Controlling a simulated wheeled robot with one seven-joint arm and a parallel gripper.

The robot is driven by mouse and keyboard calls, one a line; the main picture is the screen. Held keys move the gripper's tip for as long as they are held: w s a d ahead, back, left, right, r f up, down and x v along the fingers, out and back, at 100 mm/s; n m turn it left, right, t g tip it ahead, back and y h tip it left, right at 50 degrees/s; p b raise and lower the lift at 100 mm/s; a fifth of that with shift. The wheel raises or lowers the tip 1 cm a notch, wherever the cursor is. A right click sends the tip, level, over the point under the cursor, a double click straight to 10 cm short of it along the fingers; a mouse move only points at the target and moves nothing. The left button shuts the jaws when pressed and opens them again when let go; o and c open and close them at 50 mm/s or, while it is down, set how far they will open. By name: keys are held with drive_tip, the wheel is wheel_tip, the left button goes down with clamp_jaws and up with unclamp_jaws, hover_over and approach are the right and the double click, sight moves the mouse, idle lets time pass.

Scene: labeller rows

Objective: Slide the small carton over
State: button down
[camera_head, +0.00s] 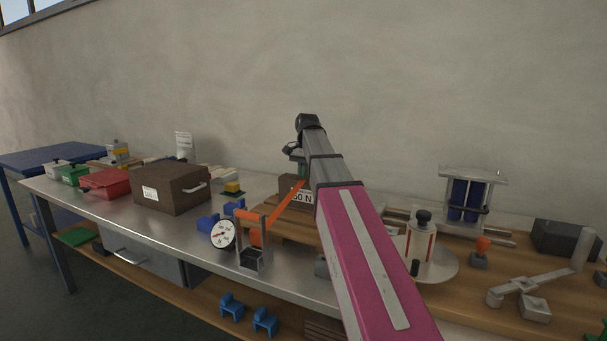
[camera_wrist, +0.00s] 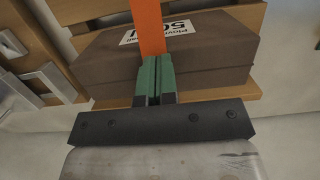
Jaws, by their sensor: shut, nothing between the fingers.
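The small carton is a brown box with a white "50 N" label. In the head view the carton (camera_head: 288,183) stands on a wooden board on the bench, partly hidden by my arm. In the wrist view the carton (camera_wrist: 215,52) spans the middle, with an orange strap (camera_wrist: 148,25) across its label. My gripper (camera_wrist: 157,62) is shut, its green fingers together and empty, overlapping the carton near the strap. I cannot tell if they touch it. My gripper shows only partly in the head view (camera_head: 301,166).
The orange strap runs toward a stand with a round dial gauge (camera_head: 223,234). A larger brown box (camera_head: 172,190) and a red box (camera_head: 105,183) stand left. A round plate with a bottle (camera_head: 421,240) and a metal lever (camera_head: 535,280) are right. The wall is close behind.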

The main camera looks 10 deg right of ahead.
drive_tip(key=w+d, duration=0.4)
drive_tip(key=w, duration=0.1)
drive_tip(key=shift+d+f, duration=0.15)
drive_tip(key=shift+f, duration=0.3)
drive_tip(key=shift+w+r, duration=0.15)
drive_tip(key=shift+r, duration=0.55)
